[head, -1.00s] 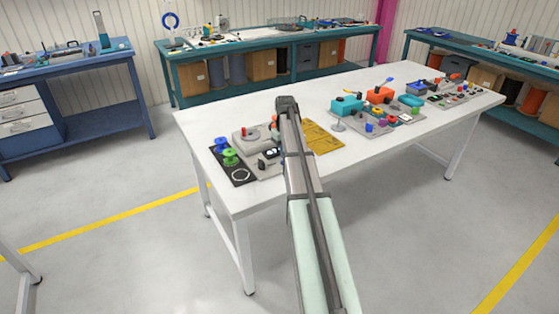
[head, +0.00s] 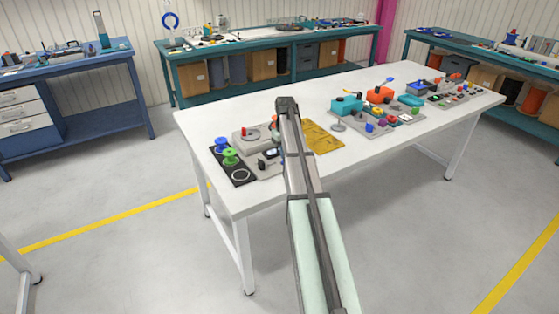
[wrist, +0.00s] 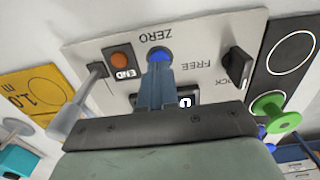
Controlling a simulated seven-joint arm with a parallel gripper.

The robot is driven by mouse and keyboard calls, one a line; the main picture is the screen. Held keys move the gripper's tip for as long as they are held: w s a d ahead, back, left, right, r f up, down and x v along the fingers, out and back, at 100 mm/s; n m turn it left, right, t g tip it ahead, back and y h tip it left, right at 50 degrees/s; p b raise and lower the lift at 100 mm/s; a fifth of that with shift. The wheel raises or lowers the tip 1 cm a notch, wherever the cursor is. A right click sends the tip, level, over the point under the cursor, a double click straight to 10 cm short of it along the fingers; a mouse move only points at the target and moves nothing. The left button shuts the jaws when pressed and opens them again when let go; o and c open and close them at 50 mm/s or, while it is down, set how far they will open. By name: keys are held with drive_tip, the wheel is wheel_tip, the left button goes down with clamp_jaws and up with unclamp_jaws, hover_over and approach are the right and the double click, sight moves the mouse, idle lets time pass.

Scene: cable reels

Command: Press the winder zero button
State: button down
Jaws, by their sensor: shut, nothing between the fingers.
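The winder (head: 249,134) is a grey unit near the left end of the white table; my arm partly covers it in the head view. Its panel fills the wrist view (wrist: 205,35), with lettering upside down. The blue zero button (wrist: 160,52) sits under the word ZERO. My gripper (wrist: 158,64) is shut and empty, its fingertips over the near edge of the button. I cannot tell whether they touch it or whether it is pressed. The display (wrist: 186,101) is partly hidden behind the fingers. The fingers do not show in the head view.
An orange button marked END (wrist: 121,60) and a grey lever (wrist: 76,110) are left of the fingers. A black FREE/LOCK knob (wrist: 238,64) is to the right. A green spool (wrist: 272,114) stands beside the panel. A yellow plate (head: 322,138) lies right of my arm.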

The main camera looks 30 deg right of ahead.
drive_tip(key=shift+f, duration=0.8)
drive_tip(key=shift+r, duration=3.5)
